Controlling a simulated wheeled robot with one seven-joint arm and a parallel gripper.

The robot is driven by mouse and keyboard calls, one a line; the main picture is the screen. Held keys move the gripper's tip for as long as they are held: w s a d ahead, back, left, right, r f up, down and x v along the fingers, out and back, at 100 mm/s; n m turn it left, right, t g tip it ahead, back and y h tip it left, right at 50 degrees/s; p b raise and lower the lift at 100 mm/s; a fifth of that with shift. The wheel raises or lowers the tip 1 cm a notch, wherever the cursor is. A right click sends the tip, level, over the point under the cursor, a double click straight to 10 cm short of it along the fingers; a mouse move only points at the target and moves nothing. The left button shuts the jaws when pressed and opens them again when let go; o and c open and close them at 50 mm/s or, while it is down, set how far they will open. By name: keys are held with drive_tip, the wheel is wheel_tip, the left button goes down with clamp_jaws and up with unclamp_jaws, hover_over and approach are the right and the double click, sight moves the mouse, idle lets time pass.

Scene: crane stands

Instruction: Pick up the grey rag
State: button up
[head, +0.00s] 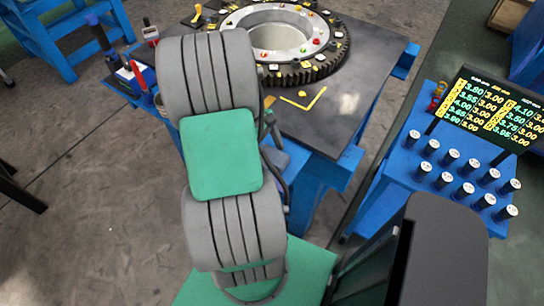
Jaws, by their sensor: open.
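My grey and green arm fills the middle of the head view and reaches over the near left part of a dark-topped blue table (365,62). My gripper is hidden behind the arm. I cannot pick out the grey rag with certainty. A small grey-blue patch (292,162) shows at the arm's right side by the table's near edge, partly covered by the arm and a cable. A pale blotch (348,103) lies on the tabletop; I cannot tell if it is cloth or a mark.
A toothed ring (325,66) with small coloured pieces sits at the table's back. A yellow angle mark (306,101) is in front of it. A blue stand (408,172) at right holds several white-topped pegs and a number display (488,108). Bare floor (85,210) lies left.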

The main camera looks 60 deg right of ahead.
sight(275, 156)
drive_tip(key=shift+c, duration=0.3)
drive_tip(key=c, duration=1.4)
drive_tip(key=shift+r, duration=0.1)
wheel_tip(275, 156, up, 4)
drive_tip(key=shift+w+d+f+b, duration=0.1)
drive_tip(key=shift+f+b, duration=0.05)
drive_tip(key=shift+b, duration=0.25)
drive_tip(key=w+r, duration=0.1)
drive_tip(key=w+d+r, duration=0.1)
drive_tip(key=r, duration=0.1)
drive_tip(key=w+d+r, duration=0.1)
drive_tip(key=shift+w+d+r+p, duration=0.1)
drive_tip(key=shift+d+r+p, duration=0.1)
drive_tip(key=shift+r+p, duration=0.2)
drive_tip(key=shift+w+d+r+p, duration=0.6)
drive_tip(key=shift+w+d+r, duration=0.3)
drive_tip(key=shift+w, duration=0.4)
drive_tip(key=shift+w+d+r+p, duration=0.7)
drive_tip(key=shift+w+d, duration=0.45)
drive_tip(key=shift+w, duration=0.1)
drive_tip(key=shift+w+d+r+p, duration=0.55)
drive_tip(key=shift+w+d+r, duration=0.35)
drive_tip(key=shift+w, duration=0.4)
